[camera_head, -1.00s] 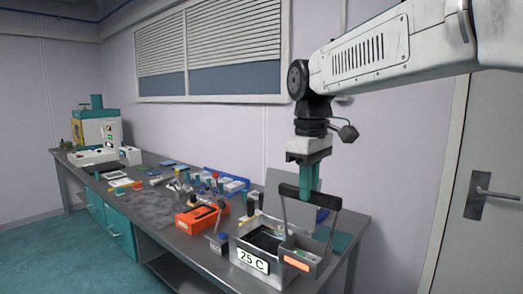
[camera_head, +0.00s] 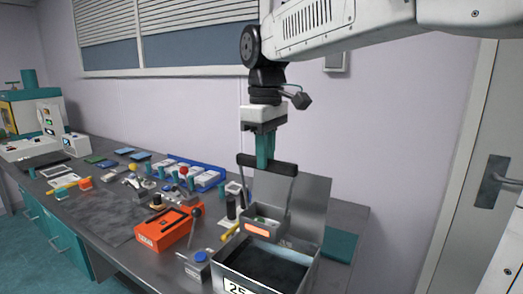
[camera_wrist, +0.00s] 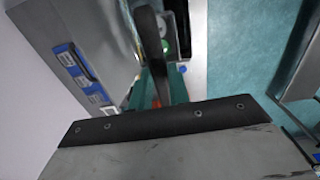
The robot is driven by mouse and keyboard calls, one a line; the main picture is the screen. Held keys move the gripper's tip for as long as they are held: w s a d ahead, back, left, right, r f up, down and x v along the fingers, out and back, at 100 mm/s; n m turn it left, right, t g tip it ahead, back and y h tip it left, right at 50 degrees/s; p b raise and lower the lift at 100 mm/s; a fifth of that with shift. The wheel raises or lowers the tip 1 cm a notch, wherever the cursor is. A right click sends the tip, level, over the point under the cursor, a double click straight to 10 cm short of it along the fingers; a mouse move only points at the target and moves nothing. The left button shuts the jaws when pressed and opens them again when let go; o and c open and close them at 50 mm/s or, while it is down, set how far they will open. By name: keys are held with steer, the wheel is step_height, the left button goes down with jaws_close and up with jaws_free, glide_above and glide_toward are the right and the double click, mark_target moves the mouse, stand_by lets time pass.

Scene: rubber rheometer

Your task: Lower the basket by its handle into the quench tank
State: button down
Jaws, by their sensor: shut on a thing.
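My gripper (camera_head: 264,163) is shut on the black handle (camera_head: 284,168) of the small grey metal basket (camera_head: 281,226), which has an orange label on its front. The basket hangs roughly upright below the gripper. In the head view it overlaps the back part of the open quench tank (camera_head: 228,263), a grey box marked 25. I cannot tell whether its bottom is inside the tank or above it. Dark liquid or a dark floor shows in front of it. In the wrist view the handle (camera_wrist: 148,40) passes between the teal fingers (camera_wrist: 155,92), with round green and white items below.
The tank's raised lid (camera_head: 312,200) stands just behind the basket. A teal mat (camera_head: 340,244) lies at right. The wall is close behind.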

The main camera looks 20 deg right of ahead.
steer(key=shift+d, duration=0.25)
steer(key=shift+s+f, duration=0.1)
steer(key=shift+f, duration=8.55)
steer(key=c, duration=1.3)
jaws_free()
steer(key=shift+o, duration=0.2)
step_height(320, 180, up, 8)
steer(key=shift+f, duration=0.1)
